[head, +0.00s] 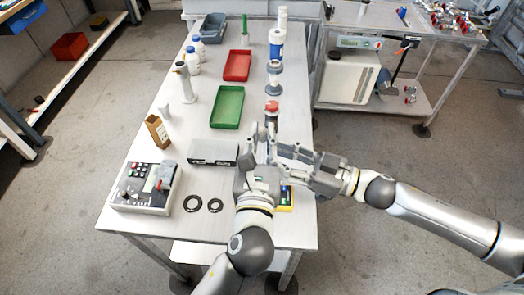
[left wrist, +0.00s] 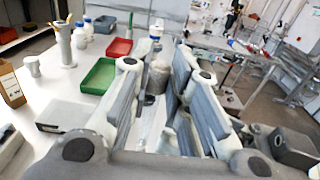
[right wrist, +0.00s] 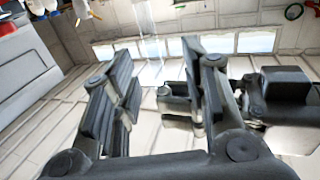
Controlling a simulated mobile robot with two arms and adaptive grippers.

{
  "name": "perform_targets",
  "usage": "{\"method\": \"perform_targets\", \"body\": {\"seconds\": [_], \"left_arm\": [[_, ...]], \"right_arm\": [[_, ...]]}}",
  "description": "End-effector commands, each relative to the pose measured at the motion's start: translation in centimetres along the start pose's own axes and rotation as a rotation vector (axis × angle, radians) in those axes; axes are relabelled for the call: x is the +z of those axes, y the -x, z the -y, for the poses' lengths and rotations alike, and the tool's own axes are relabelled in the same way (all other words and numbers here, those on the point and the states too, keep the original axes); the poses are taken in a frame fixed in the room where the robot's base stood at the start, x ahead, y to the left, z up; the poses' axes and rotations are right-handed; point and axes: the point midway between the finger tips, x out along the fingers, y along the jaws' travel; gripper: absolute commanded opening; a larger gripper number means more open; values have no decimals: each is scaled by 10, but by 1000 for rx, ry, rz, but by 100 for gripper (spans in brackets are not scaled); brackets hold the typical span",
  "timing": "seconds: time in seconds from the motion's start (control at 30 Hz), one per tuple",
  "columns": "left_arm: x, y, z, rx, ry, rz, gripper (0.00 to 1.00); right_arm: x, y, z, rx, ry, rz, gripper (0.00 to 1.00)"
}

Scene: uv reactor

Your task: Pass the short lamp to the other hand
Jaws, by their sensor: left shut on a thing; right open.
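The short lamp looks like a thin, pale, see-through tube. In the right wrist view the lamp (right wrist: 149,45) runs down toward the gap between my right fingers; its lower end is hard to make out. My left gripper (head: 268,145) is shut on the lamp, mostly hidden by fingers in the head view. My right gripper (head: 308,160) is open beside the left one, to its right, fingers pointing at it. In the right wrist view the right gripper (right wrist: 158,75) has its fingers spread either side of the lamp's line. I cannot tell whether they touch it.
A green tray (head: 227,107) and red tray (head: 237,65) lie on the table. A red-topped grey piece (head: 272,108) stands just beyond my grippers. A grey box (head: 213,152), a control unit (head: 145,187) and two black rings (head: 203,204) are to the left.

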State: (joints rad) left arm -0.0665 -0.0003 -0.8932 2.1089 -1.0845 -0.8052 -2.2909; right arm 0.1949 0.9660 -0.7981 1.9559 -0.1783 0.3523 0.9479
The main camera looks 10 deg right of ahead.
Motion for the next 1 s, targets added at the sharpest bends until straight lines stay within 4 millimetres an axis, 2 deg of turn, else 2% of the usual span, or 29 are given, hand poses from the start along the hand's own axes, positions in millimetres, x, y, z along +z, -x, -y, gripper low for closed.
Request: {"method": "perform_targets", "body": {"seconds": [0.1,0.3,0.5,0.73,1.0], "left_arm": [[0,0,0,0,0,0,0],[0,0,0,0,0,0,0],[0,0,0,0,0,1,0],[0,0,0,0,0,0,0],[0,0,0,0,0,0,0]], "right_arm": [[-1,-20,0,-1,2,-3,41],[0,-44,-1,1,1,-1,41],[0,-52,0,1,1,1,41],[0,-52,0,1,1,2,41],[0,-52,0,1,1,1,8]]}}
